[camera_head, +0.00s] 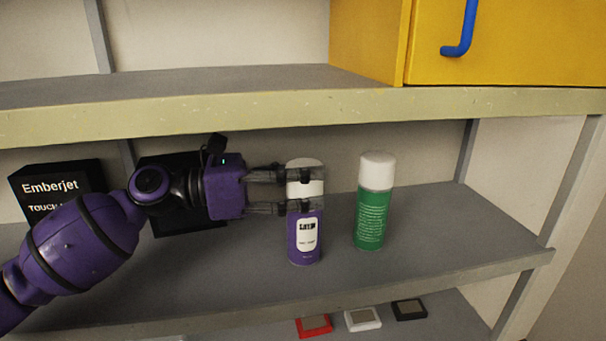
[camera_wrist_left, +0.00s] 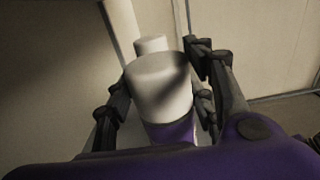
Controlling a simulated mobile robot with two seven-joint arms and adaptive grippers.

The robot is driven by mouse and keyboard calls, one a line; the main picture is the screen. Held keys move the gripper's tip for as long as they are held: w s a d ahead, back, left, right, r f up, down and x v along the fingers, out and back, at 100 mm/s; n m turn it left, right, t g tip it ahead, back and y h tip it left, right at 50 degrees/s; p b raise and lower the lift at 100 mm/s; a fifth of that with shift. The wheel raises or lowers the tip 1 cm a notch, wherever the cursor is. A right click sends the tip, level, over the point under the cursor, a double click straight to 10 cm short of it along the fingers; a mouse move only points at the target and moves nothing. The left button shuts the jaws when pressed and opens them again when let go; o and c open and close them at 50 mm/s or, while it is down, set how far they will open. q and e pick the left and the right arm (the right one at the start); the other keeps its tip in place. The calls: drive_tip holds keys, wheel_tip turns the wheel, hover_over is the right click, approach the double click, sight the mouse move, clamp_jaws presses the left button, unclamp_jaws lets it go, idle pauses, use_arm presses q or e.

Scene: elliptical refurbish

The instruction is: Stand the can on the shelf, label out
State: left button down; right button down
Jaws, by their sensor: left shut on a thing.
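A purple can (camera_head: 304,244) with a white cap stands upright on the middle shelf (camera_head: 215,283), its white label facing out toward the head camera. My left gripper (camera_head: 303,191) comes in from the left and is shut around the can's upper part, near the cap. In the left wrist view the can's white cap (camera_wrist_left: 160,82) sits between the two dark fingers. The can's base looks to be at the shelf surface, but contact is hard to tell. My right gripper is not in view.
A green can with a white cap (camera_head: 371,215) stands just right of the purple can. Black boxes (camera_head: 60,180) stand at the back left, partly behind my arm. An upper shelf edge (camera_head: 230,112) runs overhead, with a yellow cabinet (camera_head: 540,45) on it. Small red, white and black items (camera_head: 363,319) lie below.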

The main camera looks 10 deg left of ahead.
use_arm(q)
drive_tip(key=shift+a, duration=0.1)
drive_tip(key=c, duration=1.1)
unclamp_jaws()
drive_tip(key=shift+w+a+f, duration=0.1)
drive_tip(key=shift+w+f, duration=0.05)
drive_tip(key=shift+w, duration=0.15)
drive_tip(key=shift+o, duration=1.4)
drive_tip(key=shift+w, duration=0.1)
drive_tip(key=b+v, duration=0.1)
drive_tip(key=v, duration=1.1)
drive_tip(key=shift+s+r, duration=0.2)
drive_tip(key=shift+s, duration=0.05)
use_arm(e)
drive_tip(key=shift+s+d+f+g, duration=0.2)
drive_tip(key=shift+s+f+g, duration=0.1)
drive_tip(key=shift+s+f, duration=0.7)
